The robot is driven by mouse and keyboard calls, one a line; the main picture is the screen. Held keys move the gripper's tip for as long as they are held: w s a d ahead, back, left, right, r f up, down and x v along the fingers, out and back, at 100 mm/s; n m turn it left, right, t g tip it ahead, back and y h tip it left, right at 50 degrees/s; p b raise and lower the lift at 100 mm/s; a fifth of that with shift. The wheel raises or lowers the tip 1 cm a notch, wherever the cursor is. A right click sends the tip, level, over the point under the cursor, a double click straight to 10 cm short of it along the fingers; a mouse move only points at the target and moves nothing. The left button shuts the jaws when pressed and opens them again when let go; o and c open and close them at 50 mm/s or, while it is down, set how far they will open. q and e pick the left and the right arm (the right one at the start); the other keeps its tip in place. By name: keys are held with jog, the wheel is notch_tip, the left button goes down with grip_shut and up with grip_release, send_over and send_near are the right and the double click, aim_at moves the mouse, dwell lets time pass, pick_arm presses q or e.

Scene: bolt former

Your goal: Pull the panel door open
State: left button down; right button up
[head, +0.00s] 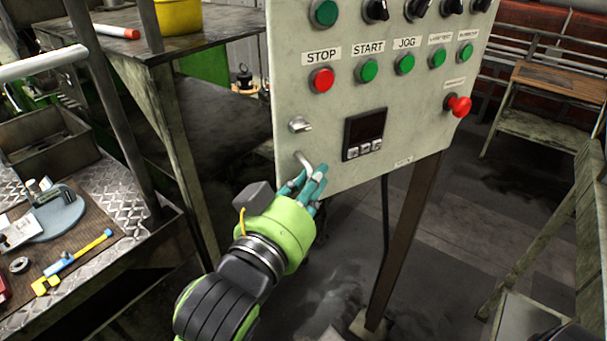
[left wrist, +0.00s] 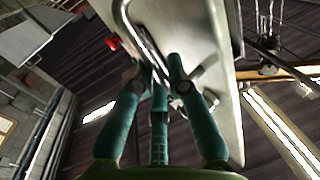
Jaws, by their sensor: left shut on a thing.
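The panel door (head: 330,126) is a pale grey-green plate with buttons, knobs and a small dark display. Its face also shows in the left wrist view (left wrist: 200,40). A curved metal handle (head: 303,160) sits at its lower left and shows as a bent bar in the left wrist view (left wrist: 124,22). My left gripper (head: 312,180), with teal fingers and a green body, is shut on the handle from below. A latch knob (head: 300,125) is above the handle. In the head view the fingers hide the handle's lower end. My right gripper is in neither view.
A workbench (head: 110,195) with tools and a bin stands at the left. A brown post (head: 405,240) stands under the panel, with a dark cable beside it. A red emergency button (head: 459,105) juts out at the panel's right. Floor shows at lower right.

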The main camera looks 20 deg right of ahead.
pick_arm(q)
jog(key=shift+r, duration=0.1)
jog(key=c, duration=1.3)
grip_release()
jog(key=shift+o, duration=0.4)
jog(key=shift+d, duration=0.3)
jog(key=v, duration=0.7)
jog(key=shift+a, duration=0.25)
jog(key=shift+s, duration=0.15)
